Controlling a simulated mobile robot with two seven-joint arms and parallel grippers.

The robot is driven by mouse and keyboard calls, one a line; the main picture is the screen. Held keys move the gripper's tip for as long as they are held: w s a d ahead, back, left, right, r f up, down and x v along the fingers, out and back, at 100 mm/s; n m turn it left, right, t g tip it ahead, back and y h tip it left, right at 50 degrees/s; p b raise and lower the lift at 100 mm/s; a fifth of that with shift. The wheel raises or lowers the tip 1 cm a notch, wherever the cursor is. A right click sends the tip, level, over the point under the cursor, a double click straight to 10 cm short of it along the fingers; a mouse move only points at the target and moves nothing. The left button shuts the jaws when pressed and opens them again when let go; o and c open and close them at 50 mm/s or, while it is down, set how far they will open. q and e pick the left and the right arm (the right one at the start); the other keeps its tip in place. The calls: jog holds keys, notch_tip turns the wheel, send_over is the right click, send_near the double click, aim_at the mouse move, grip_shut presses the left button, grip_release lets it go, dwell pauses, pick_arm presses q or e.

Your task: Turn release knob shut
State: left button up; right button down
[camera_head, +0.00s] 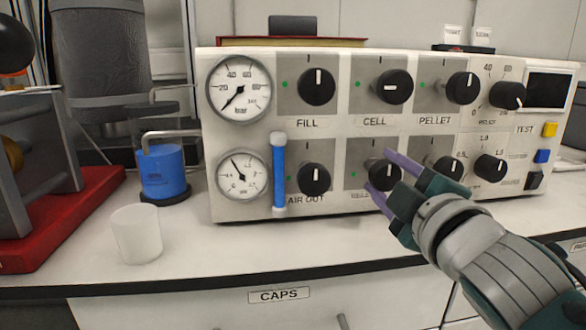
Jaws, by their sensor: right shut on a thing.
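The release knob (387,175) is a round black knob in the lower middle of the white control panel (335,130). The label under it is partly hidden by my fingers and cannot be read fully. My right gripper (379,170) comes in from the lower right. Its two purple fingers lie above and below the knob and are shut on it. The knob's white mark is hard to make out behind the fingers. My left gripper is not in view.
The fill knob (317,86), cell knob (394,86), pellet knob (462,87) and air out knob (314,179) are nearby. A blue tube (279,172) and two gauges are at the panel's left.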

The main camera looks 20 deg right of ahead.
jog(key=shift+m, duration=0.4)
jog(key=shift+c, duration=1.3)
grip_release()
jog(key=v, duration=1)
jog(key=shift+p, duration=0.35)
jog(key=shift+w+r, duration=0.1)
